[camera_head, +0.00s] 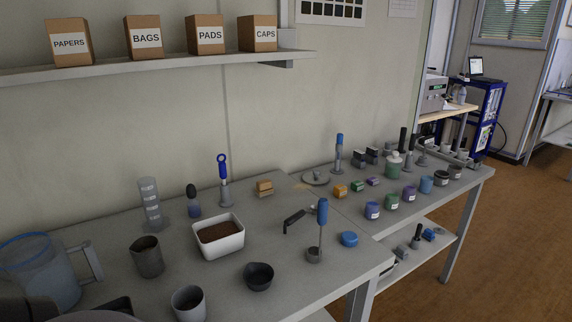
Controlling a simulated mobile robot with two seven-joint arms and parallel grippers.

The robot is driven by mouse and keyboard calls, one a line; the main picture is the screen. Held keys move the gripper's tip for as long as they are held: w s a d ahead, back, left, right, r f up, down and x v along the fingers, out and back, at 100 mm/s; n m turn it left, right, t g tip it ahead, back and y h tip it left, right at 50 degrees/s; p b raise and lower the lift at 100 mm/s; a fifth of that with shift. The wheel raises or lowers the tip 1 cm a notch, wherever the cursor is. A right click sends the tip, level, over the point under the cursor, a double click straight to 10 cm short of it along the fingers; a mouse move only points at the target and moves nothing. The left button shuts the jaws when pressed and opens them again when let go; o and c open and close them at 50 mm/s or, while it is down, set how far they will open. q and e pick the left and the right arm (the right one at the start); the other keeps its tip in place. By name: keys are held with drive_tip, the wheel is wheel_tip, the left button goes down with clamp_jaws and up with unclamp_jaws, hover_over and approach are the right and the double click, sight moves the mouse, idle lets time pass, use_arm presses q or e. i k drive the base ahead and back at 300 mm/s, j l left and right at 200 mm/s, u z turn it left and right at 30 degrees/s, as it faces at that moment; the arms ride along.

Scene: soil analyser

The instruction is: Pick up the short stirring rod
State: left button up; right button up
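Several upright tools could be a stirring rod, and I cannot tell which is the short one. A blue-handled rod (321,212) stands upright on a small grey round base near the front table's right edge. A tool with a blue ring-topped handle (223,168) stands in a grey holder (225,194) behind the white soil tray. Another blue-handled tool (340,141) stands upright farther back along the wall. Neither gripper can be made out in this view.
A white tray of soil (232,246), a grey beaker (147,261), a cup (189,306), a dark bowl (258,276) and a clear jug (42,272) stand on the front table. A shelf (150,66) holds labelled boxes.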

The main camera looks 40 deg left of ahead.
sight(222, 164)
drive_tip(key=u, duration=1.75)
